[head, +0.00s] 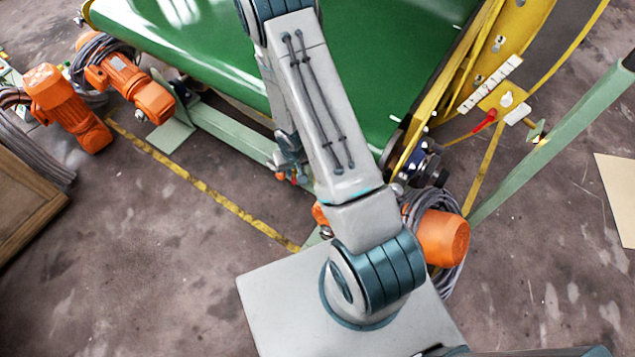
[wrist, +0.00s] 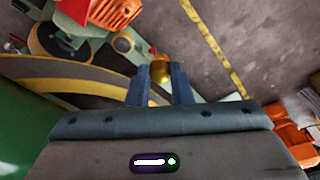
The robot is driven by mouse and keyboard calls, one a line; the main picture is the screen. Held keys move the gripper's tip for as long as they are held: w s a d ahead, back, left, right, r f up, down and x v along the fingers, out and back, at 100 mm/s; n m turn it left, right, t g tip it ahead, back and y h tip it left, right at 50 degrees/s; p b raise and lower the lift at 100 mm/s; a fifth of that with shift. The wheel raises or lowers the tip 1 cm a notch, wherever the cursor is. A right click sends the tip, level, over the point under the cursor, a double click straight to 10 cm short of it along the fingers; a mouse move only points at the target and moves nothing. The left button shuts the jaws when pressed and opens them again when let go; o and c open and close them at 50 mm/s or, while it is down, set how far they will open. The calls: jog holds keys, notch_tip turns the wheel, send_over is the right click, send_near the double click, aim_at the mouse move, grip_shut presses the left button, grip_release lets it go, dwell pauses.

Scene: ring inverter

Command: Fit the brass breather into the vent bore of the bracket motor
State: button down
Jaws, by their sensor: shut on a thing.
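The brass breather (wrist: 160,68) shows in the wrist view as a small gold round piece between the two blue fingertips. My gripper (wrist: 160,77) is shut on it and holds it over the floor beside the conveyor. In the head view my gripper (head: 289,160) hangs at the conveyor's near edge, and the breather cannot be made out. An orange motor (head: 442,238) stands right of my arm, partly hidden by it. An orange finned motor (wrist: 112,10) is at the top left in the wrist view, apart from the breather. I cannot tell which motor is the bracket motor. No vent bore is discernible.
The green conveyor belt (head: 215,50) fills the top. Two more orange motors (head: 66,108) (head: 125,78) with cables are at the left. A green rail (head: 550,150) and yellow frame (head: 520,30) stand at the right. A wooden crate (head: 25,210) is at the far left. Floor between is clear.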

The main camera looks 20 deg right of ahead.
jog(key=d+f+m+b, duration=0.4)
jog(key=f+b, duration=0.5)
jog(key=b, duration=0.6)
jog(key=d+f+m+h+b, duration=0.1)
jog(key=d+f+m+b, duration=0.2)
jog(key=f+b, duration=0.7)
jog(key=shift+w+d+f+m+b, duration=0.15)
jog(key=shift+w+d+m+b, duration=0.55)
jog(key=shift+b, duration=2.15)
jog(key=shift+s+d+n, duration=0.25)
jog(key=shift+s+n, duration=0.05)
jog(key=shift+f+b, duration=0.1)
jog(key=shift+b, duration=0.2)
notch_tip(320, 180, down, 6)
jog(key=b, duration=0.5)
jog(key=shift+r, duration=0.2)
jog(key=shift+f+b, duration=1.6)
jog(key=shift+f, duration=0.05)
jog(key=c, duration=1.2)
grip_release()
jog(key=shift+r, duration=0.15)
notch_tip(320, 180, up, 14)
jog(key=s+a+p, duration=0.1)
jog(key=p, duration=0.5)
jog(key=shift+s+a+f, duration=0.2)
jog(key=shift+s+f, duration=0.05)
jog(key=shift+s, duration=0.05)
